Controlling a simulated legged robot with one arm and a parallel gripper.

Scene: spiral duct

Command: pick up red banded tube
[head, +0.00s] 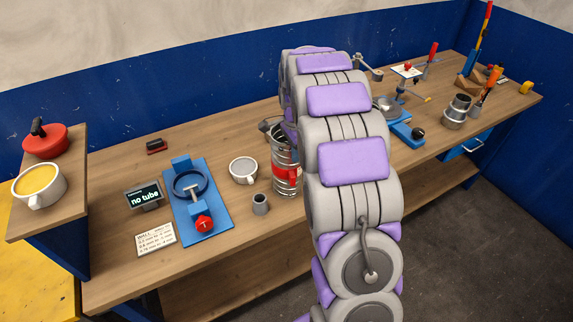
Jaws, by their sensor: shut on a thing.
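The red banded tube (285,158) is a silvery ribbed cylinder with a red band near its lower end. It stands roughly upright at the middle of the bench, its right side hidden behind my arm. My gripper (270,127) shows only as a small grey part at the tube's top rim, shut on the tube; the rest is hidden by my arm. I cannot tell whether the tube's bottom touches the bench.
A white cup (243,170) and a small grey cup (260,204) stand left of the tube. A blue fixture (203,222) and a display reading "no tube" (144,196) are further left. Tools and metal cups (457,110) stand at the right. Bare wood (215,130) lies behind.

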